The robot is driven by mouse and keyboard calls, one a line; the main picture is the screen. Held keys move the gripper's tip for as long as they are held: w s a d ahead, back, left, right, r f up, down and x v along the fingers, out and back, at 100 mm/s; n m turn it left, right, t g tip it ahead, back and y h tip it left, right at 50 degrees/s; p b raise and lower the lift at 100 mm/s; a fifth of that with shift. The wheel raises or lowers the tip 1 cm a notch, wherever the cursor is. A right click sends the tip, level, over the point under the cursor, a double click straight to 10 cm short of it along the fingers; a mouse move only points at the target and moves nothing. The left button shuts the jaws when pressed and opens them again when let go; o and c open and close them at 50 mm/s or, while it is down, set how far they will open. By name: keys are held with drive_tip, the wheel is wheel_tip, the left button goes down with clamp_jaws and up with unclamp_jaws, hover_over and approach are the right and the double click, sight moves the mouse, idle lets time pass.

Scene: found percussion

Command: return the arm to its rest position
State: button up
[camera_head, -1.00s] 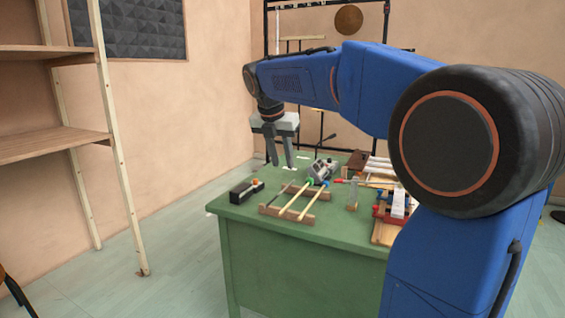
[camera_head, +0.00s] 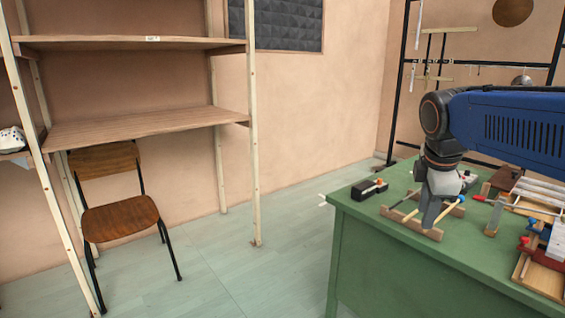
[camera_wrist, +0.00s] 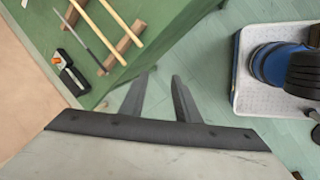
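My blue arm reaches in from the right edge in the head view. My gripper (camera_head: 430,222) points down in front of the sticks on the green table (camera_head: 350,235). In the wrist view my gripper (camera_wrist: 162,76) shows two grey fingers apart with nothing between them. The fingertips there lie over the pale floor beside the table edge. In the head view the fingers overlap each other, and the upper arm is cut off by the frame.
Mallets on wooden rests (camera_head: 410,220), a black box (camera_head: 369,190) and several instruments lie on the table. A wooden shelf (camera_head: 140,125) and a chair (camera_head: 120,218) stand left. A black rack (camera_head: 400,85) stands behind. Floor between shelf and table is clear.

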drive_tip(key=s+a+f+m+t+y, duration=0.1)
drive_tip(key=s+a+f+m, duration=0.3)
drive_tip(key=s+f+m, duration=1.1)
drive_tip(key=s+y, duration=0.1)
drive_tip(key=s, duration=0.2)
drive_tip(key=shift+a+f, duration=0.2)
drive_tip(key=shift+f, duration=0.1)
drive_tip(key=shift+o, duration=0.7)
